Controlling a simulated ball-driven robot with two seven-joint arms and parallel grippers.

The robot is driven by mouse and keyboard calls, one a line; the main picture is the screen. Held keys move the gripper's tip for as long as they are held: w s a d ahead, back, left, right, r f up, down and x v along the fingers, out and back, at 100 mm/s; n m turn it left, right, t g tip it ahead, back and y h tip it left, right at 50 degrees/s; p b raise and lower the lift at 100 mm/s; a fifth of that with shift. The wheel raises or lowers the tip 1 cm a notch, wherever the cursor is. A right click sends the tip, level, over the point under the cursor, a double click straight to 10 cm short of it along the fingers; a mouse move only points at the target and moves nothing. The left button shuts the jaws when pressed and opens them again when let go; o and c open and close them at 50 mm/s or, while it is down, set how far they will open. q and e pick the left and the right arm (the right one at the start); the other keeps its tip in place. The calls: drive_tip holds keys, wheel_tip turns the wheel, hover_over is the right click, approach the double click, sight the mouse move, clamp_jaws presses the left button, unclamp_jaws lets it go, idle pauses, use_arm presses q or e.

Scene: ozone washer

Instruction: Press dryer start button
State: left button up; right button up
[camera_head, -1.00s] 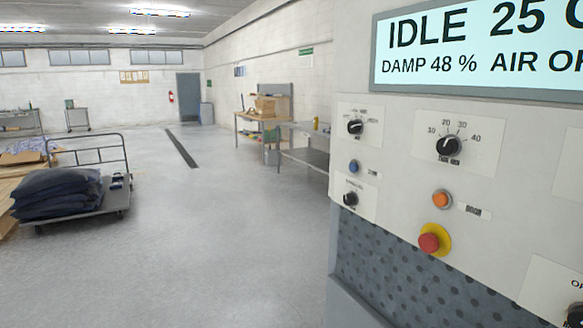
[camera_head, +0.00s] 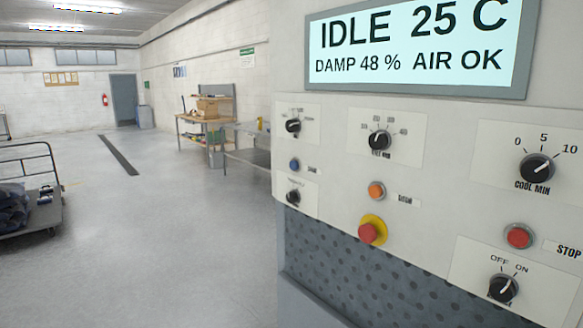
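The dryer's control panel (camera_head: 446,150) fills the right side of the head view. Its display (camera_head: 420,45) reads IDLE 25 C, DAMP 48 %, AIR OK. A small blue button (camera_head: 294,164) is at the panel's left, and an orange button (camera_head: 376,190) is in the middle; their labels are too blurred to read surely. A red button (camera_head: 518,236) is labelled STOP. A red mushroom button on a yellow ring (camera_head: 371,231) sits below the orange one. No button labelled start can be read. Neither of my grippers is in view.
Black knobs share the panel, including COOL MIN (camera_head: 537,167) and an OFF/ON knob (camera_head: 503,288). A cart (camera_head: 40,215) with dark cloth stands at the left edge. A workbench (camera_head: 200,120) is farther back. The grey floor (camera_head: 150,240) between is clear.

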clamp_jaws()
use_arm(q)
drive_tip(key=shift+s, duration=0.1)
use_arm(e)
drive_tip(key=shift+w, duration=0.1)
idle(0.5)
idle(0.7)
